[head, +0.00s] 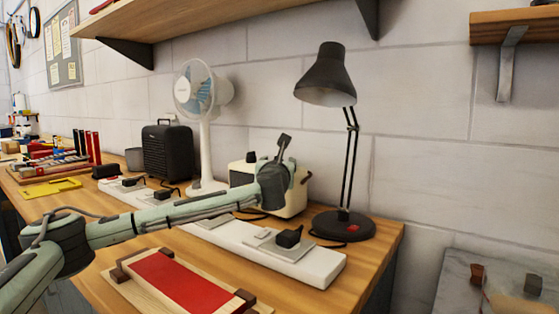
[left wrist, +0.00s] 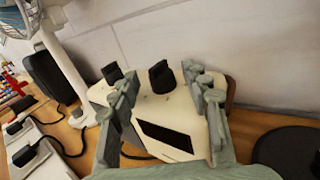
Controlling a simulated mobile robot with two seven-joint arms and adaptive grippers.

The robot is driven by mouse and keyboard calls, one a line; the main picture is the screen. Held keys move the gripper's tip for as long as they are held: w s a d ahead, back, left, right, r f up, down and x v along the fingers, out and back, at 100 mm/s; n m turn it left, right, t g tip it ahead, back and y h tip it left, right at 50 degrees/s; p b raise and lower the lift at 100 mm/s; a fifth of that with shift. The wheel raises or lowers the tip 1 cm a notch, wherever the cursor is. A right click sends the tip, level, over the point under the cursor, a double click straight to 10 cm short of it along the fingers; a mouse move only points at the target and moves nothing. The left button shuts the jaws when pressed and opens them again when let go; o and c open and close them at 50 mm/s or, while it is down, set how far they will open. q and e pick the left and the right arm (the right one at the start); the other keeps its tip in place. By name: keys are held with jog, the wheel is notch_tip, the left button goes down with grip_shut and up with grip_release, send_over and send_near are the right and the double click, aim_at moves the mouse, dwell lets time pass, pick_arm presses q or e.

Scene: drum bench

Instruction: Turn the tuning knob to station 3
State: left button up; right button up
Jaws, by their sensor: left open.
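The cream radio (head: 296,198) stands on the bench against the wall, mostly hidden behind my left gripper in the head view. A dark knob (head: 252,157) shows on its top left. In the left wrist view the radio (left wrist: 146,104) has a dark front panel (left wrist: 165,135) and two black knobs, a left knob (left wrist: 112,73) and a middle knob (left wrist: 162,77). I cannot tell which tunes, or read any station mark. My left gripper (head: 281,160) is open in front of the radio. In the left wrist view its fingers (left wrist: 160,85) stand apart on either side of the middle knob, apparently without touching it.
A black desk lamp (head: 345,225) stands right of the radio, and a white fan (head: 207,150) and black box-shaped unit (head: 167,152) stand left. A white power strip (head: 322,267) with plugs lies in front. A red-topped wooden tray (head: 172,282) is nearer. A shelf (head: 150,22) hangs above.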

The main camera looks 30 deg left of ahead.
pick_arm(q)
jog(key=shift+x, duration=1.15)
jog(key=shift+c, duration=0.2)
grip_shut()
